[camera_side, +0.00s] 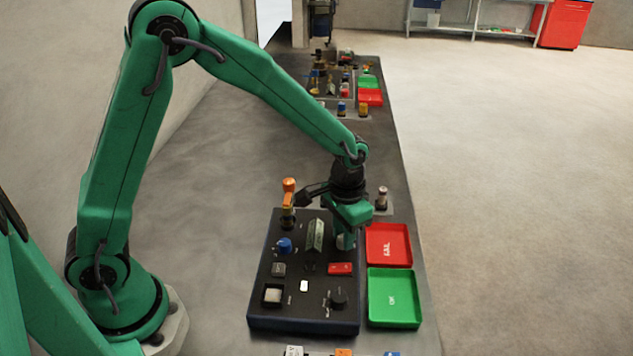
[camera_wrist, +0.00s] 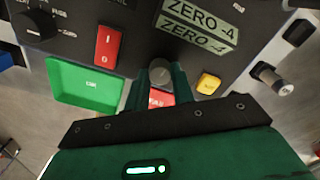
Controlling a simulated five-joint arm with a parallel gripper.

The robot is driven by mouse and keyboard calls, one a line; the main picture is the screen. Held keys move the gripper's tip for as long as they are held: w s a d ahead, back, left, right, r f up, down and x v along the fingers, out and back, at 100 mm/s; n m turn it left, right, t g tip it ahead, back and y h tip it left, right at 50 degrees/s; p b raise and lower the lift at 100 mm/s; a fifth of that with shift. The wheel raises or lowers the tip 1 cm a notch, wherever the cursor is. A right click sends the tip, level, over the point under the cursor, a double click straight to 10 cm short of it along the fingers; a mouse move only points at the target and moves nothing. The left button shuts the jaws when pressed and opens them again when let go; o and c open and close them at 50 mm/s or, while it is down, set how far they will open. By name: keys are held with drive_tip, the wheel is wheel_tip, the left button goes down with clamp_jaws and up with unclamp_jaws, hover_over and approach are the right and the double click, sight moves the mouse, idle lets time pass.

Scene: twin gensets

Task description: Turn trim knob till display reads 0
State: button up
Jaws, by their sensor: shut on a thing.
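The display (camera_wrist: 205,15) shows "ZERO -4" in the wrist view, with the same text repeated on a face below it. It also stands on the black panel in the side view (camera_side: 315,235), where its text is too small to read. The trim knob (camera_wrist: 160,70) is a round grey knob just below the display in the wrist view. My gripper (camera_wrist: 160,78) points down and is shut on the trim knob, with one finger on each side. In the side view my gripper (camera_side: 345,240) is at the panel's right edge and mostly hides the knob.
The black panel (camera_side: 313,310) also carries a blue knob (camera_side: 284,245), a red rocker switch (camera_side: 340,268), a black selector (camera_side: 338,297) and an orange-topped stack lamp (camera_side: 289,187). A red tray (camera_side: 375,258) and a green tray (camera_side: 393,318) lie on the right. A yellow button (camera_wrist: 208,83) is near my gripper.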

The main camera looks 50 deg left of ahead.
drive_tip(key=m, duration=0.4)
drive_tip(key=shift+r+m, duration=0.1)
drive_tip(key=shift+m, duration=1.7)
drive_tip(key=o, duration=1)
wheel_tip(320, 180, up, 8)
drive_tip(key=shift+f, duration=0.25)
drive_tip(key=shift+r, duration=0.15)
drive_tip(key=shift+r, duration=0.1)
